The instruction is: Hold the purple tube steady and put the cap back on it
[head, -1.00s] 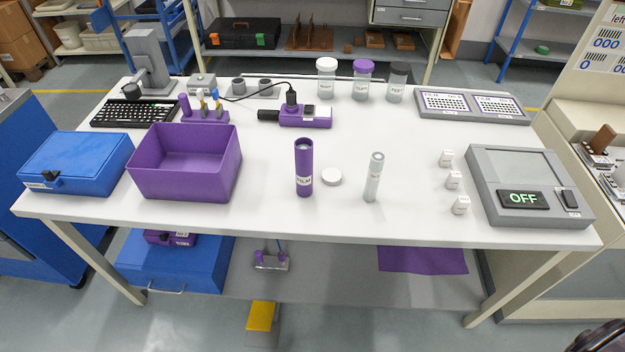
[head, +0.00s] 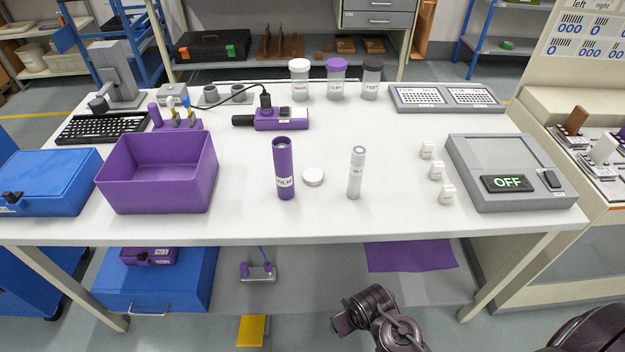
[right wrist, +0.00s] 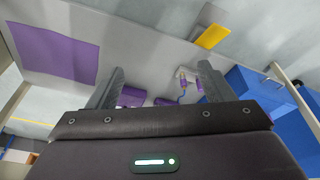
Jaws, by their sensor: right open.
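The purple tube (head: 285,170) stands upright on the white table in the head view, with its top end open and a white label that seems to read "FILM". A round white cap (head: 313,177) lies on the table just right of it, apart from it. A slim pale tube (head: 355,173) stands upright further right. My right gripper (right wrist: 160,78) is open and empty in the right wrist view, pointing toward the area under the table. A dark link of my arm shows at the bottom of the head view. My left gripper is not in view.
A purple bin (head: 157,178) and a blue case (head: 45,182) stand left. A grey device (head: 512,172) reading "OFF" is right, with small white blocks (head: 436,171) beside it. Lidded jars (head: 336,78) stand behind. The table front near the tube is clear.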

